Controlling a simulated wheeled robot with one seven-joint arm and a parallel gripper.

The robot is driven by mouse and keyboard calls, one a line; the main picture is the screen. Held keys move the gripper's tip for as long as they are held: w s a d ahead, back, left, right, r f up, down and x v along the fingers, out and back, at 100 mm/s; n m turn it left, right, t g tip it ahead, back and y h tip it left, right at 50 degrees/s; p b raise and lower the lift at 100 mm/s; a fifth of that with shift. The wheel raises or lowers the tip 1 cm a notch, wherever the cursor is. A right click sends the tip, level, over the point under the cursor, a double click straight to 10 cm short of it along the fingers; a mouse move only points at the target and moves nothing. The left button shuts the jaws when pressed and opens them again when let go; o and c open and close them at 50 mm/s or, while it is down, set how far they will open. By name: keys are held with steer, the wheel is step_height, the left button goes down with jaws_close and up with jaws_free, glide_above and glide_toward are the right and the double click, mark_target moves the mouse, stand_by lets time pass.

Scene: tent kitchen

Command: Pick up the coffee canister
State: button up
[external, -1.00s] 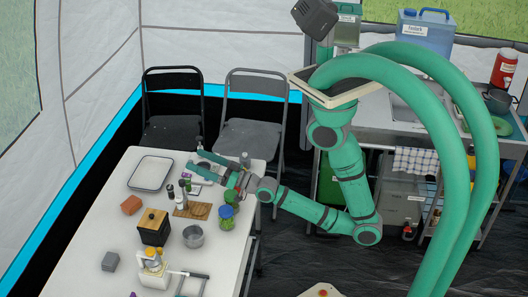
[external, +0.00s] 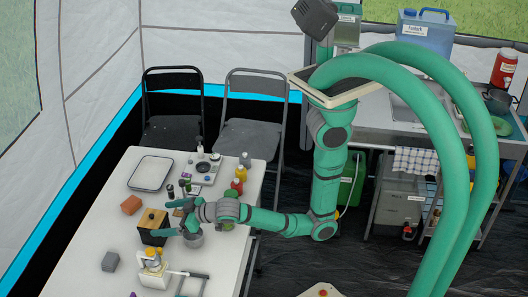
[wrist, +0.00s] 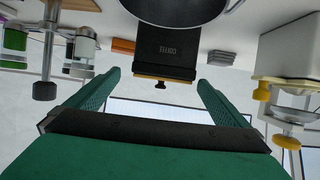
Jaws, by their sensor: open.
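A black, boxy canister with a wooden lid (external: 153,226) stands on the white table; I take it to be the coffee canister. In the wrist view the black canister (wrist: 167,50) shows upside down, with pale lettering too small to read surely. My gripper (external: 169,219) reaches over the table from the right, just beside the canister, partly hiding it. In the wrist view my gripper (wrist: 159,79) has its two green fingers spread wide, with the canister ahead between them. Nothing is held, and I cannot tell exactly how far the tips are from it.
A metal pot (external: 193,240) sits under my gripper, partly hidden. A white device with yellow parts (external: 153,272) stands in front of the canister. A grey block (external: 110,262) and an orange-brown block (external: 131,205) lie left. Small bottles stand behind; a tray (external: 150,173) lies farther back.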

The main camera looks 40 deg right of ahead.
steer(key=x, duration=1)
steer(key=shift+s+a, duration=0.15)
steer(key=shift+s, duration=0.1)
steer(key=shift+r, duration=0.1)
steer(key=c, duration=1.3)
